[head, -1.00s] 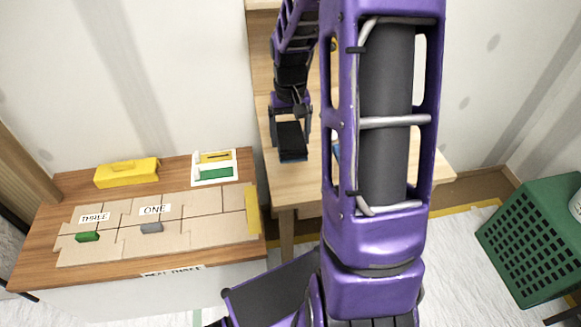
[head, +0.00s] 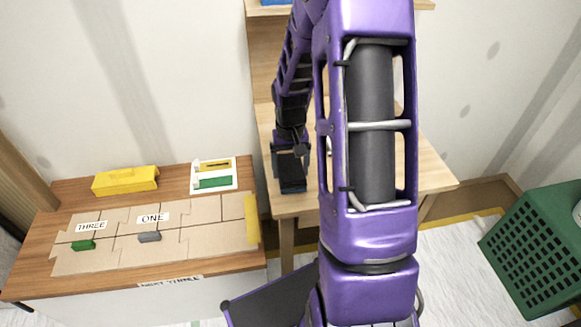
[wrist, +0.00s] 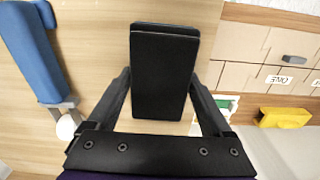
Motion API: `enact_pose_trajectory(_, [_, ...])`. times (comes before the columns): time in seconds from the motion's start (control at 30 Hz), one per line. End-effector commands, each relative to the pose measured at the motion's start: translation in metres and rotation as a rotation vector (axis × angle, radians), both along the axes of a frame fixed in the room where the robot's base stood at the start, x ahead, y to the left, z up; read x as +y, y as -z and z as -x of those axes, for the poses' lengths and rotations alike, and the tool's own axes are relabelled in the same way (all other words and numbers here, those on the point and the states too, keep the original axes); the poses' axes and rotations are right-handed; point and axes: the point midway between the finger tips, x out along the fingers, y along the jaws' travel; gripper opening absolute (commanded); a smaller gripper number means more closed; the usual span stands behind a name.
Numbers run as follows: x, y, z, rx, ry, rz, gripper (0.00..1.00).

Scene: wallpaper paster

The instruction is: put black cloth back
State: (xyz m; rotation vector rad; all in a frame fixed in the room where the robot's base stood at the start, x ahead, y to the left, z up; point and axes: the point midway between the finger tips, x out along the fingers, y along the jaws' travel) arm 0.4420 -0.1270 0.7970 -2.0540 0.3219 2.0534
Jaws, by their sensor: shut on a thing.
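The black cloth (wrist: 163,75) looks like a dark, flat rectangular pad in the wrist view. My gripper (wrist: 160,88) is shut on it, with one finger along each long side. In the head view the black cloth (head: 291,166) hangs from my gripper (head: 291,158) over the left front part of the wooden table (head: 296,202). A thin blue edge shows at its lower end there. I cannot tell whether it touches the tabletop.
A blue tool (wrist: 32,50) with a white round end lies left in the wrist view. A lower bench (head: 100,285) at left holds cardboard pieces (head: 190,210), a yellow block (head: 125,181) and a white tray (head: 214,174). A green crate (head: 535,245) stands right.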

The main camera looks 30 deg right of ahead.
Motion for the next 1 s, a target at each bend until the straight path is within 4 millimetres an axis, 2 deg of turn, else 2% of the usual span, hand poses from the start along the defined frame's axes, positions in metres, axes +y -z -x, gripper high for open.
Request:
enact_pose_trajectory(0.1, [0.000,0.006,0.000,0.001,0.000,0.000,0.26])
enact_pose_trajectory(0.13, [0.000,0.004,0.000,0.000,0.000,0.000,0.90])
enact_pose_trajectory(0.2, [0.000,0.004,0.000,0.000,0.000,0.000,1.00])
enact_pose_trajectory(0.53, [0.000,0.001,0.000,0.000,0.001,0.000,1.00])
enact_pose_trajectory(0.67, [0.000,-0.020,-0.001,-0.004,0.000,0.001,1.00])
enact_pose_trajectory(1.0, [0.003,-0.104,0.000,-0.004,-0.001,0.002,1.00])
